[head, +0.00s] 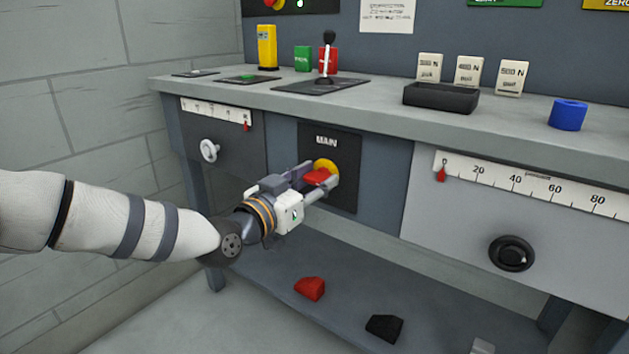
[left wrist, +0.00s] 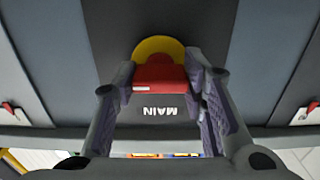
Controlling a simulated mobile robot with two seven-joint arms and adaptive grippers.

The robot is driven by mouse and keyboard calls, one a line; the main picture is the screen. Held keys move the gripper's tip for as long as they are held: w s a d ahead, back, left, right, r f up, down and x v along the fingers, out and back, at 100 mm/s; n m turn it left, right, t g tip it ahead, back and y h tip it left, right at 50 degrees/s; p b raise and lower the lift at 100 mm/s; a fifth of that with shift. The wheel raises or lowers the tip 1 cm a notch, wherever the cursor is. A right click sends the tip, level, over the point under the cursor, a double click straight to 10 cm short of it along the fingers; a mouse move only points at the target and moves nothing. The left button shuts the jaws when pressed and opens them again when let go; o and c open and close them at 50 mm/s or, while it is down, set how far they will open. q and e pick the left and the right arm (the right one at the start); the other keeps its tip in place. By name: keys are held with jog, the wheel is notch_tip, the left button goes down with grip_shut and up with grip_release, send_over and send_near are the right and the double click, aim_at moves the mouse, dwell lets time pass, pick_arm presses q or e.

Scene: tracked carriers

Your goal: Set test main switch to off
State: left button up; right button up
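The main switch is a red handle (head: 317,177) on a yellow disc (head: 327,166), mounted on a dark panel (head: 345,190) marked MAIN under the bench top. My left gripper (head: 318,182) is at this switch, with one finger on each side of the red handle. In the left wrist view the handle (left wrist: 160,75) fills the space between the fingertips (left wrist: 160,82), and both pads appear to touch it. The MAIN label appears upside down there. The fingers partly hide the handle in the head view. My right gripper is not in view.
A white knob (head: 209,150) is left of the panel and a black knob (head: 511,253) is right. Red (head: 310,288) and black (head: 384,327) blocks lie below.

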pick_arm(q)
jog(key=shift+n, duration=0.4)
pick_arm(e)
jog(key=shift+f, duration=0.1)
pick_arm(q)
jog(key=n, duration=0.3)
jog(key=shift+f+b, duration=0.1)
jog(key=shift+b, duration=0.25)
jog(key=n+b, duration=0.1)
jog(key=n, duration=0.3)
jog(key=shift+n, duration=0.3)
jog(key=n+b, duration=0.2)
jog(key=n, duration=0.4)
jog(key=shift+f, duration=0.1)
jog(key=shift+n+b, duration=0.65)
jog(key=shift+n, duration=0.95)
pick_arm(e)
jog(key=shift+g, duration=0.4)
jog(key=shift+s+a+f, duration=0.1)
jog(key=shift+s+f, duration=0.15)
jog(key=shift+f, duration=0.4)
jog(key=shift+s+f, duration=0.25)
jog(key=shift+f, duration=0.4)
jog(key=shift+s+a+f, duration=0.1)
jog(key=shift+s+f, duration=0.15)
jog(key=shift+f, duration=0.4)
pick_arm(q)
jog(key=o, duration=1.2)
jog(key=shift+r, duration=0.2)
jog(key=shift+c, duration=0.2)
